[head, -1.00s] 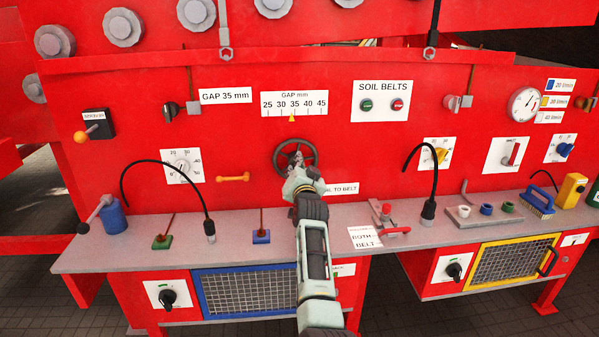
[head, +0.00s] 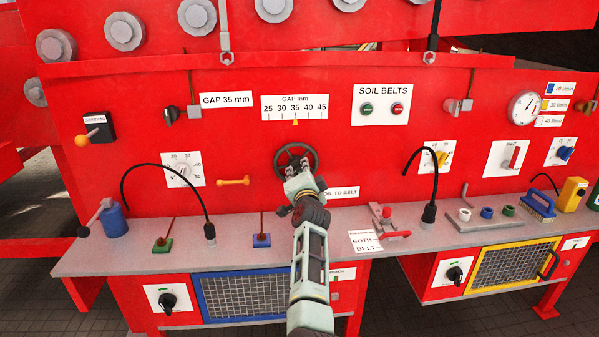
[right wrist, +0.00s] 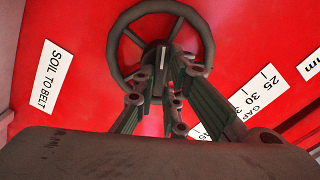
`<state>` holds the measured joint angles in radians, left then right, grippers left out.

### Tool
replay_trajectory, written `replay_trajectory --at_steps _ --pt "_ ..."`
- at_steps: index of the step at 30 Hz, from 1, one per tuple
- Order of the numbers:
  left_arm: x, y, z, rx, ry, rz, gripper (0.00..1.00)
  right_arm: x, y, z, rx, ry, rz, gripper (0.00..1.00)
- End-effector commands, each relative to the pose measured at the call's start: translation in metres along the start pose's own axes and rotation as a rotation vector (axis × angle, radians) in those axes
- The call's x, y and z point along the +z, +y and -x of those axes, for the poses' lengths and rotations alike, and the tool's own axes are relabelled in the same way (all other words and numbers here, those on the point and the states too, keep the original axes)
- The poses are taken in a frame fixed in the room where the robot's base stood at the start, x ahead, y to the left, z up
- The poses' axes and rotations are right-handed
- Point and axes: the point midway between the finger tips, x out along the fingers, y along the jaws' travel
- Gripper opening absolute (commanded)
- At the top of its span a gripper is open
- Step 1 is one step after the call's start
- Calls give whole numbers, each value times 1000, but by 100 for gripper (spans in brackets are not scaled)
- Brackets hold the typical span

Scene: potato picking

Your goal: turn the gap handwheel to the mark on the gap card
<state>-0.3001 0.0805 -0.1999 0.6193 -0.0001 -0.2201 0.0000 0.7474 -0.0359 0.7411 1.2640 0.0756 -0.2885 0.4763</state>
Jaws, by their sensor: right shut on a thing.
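The gap handwheel (head: 296,145) is a dark spoked wheel on the red panel. My right gripper (head: 296,166) is shut on its middle, its fingers partly hiding the hub and lower spokes. In the right wrist view the wheel rim (right wrist: 116,40) stands around the fingertips (right wrist: 158,90), which close at the hub. The gap card (head: 226,99) reads "GAP 35 mm". On the gap scale (head: 295,106), marked 25 to 45, the yellow pointer (head: 295,122) stands at the 35 mark. My left gripper is out of view.
Below, the grey shelf (head: 265,228) carries a blue-based rod (head: 262,239) and a red clamp (head: 387,221). A bent black lamp neck (head: 432,180) stands right.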

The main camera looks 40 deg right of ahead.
Motion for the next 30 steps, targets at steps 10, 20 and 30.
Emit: replay_trajectory --at_steps 10,20,30 --pt "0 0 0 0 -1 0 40 2 1 0 3 -3 -1 0" --pt "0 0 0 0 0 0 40 1 1 0 1 -1 0 30" --pt "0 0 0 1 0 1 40 1 0 8 0 -1 0 30"
